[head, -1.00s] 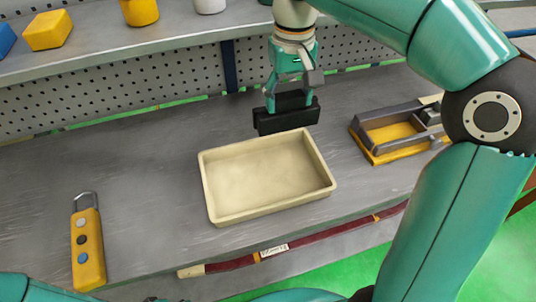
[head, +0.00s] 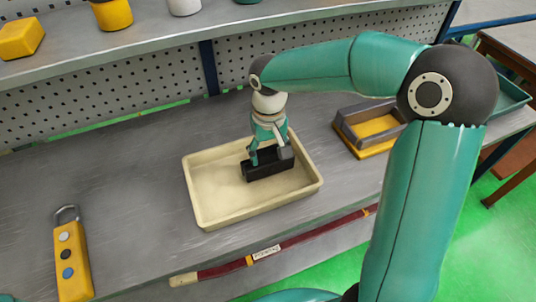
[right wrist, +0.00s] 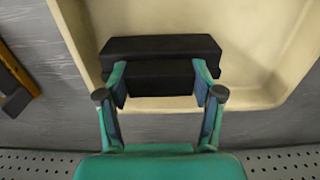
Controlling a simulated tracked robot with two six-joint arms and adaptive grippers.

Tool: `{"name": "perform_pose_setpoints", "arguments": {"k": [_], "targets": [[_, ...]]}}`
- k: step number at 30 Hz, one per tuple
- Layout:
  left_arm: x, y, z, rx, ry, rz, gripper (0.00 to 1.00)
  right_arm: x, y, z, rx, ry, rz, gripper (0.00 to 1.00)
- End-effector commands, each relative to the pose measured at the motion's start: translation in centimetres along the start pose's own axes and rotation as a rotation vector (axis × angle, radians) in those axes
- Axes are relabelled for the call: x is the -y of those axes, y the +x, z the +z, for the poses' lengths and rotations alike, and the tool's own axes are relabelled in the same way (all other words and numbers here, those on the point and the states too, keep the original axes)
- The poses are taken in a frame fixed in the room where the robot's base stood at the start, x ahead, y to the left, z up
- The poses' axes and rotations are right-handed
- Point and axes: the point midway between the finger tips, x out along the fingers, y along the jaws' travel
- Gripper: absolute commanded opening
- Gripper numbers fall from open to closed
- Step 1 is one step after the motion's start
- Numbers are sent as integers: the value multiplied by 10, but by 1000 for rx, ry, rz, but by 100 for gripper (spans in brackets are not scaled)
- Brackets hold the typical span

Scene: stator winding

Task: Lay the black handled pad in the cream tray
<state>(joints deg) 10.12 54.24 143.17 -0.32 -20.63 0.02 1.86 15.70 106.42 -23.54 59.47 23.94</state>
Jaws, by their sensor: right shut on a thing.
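The cream tray (head: 215,205) lies on the grey bench in the middle of the head view. The black handled pad (head: 268,167) is inside the tray's outline, toward its right back part. My right gripper (head: 268,150) points down and is shut on the pad. In the right wrist view both fingers (right wrist: 160,88) clasp the pad's near part, and the pad (right wrist: 160,48) is over the tray floor (right wrist: 250,45). I cannot tell whether the pad touches the floor of the tray. My left gripper is not in view.
A yellow and grey holder (head: 375,130) stands right of the tray. A yellow control pendant (head: 70,255) lies at the left front. A dark red strip (head: 290,243) runs along the bench front. A shelf (head: 150,45) with several items is behind.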

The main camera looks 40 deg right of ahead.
Motion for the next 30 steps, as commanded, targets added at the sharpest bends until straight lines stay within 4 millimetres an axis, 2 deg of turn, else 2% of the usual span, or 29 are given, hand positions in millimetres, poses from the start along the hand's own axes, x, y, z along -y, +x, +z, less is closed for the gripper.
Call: {"name": "perform_pose_setpoints", "arguments": {"k": [3,14,15,18,30], "targets": [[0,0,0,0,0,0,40,0,11,0,0,0,-1,11],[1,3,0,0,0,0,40,0,15,0,-2,0,-2,11],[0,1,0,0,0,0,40,0,14,0,-1,-1,-1,73],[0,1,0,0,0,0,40,0,14,0,-1,-1,-1,89],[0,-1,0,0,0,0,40,0,11,0,-1,0,-1,91]]}}
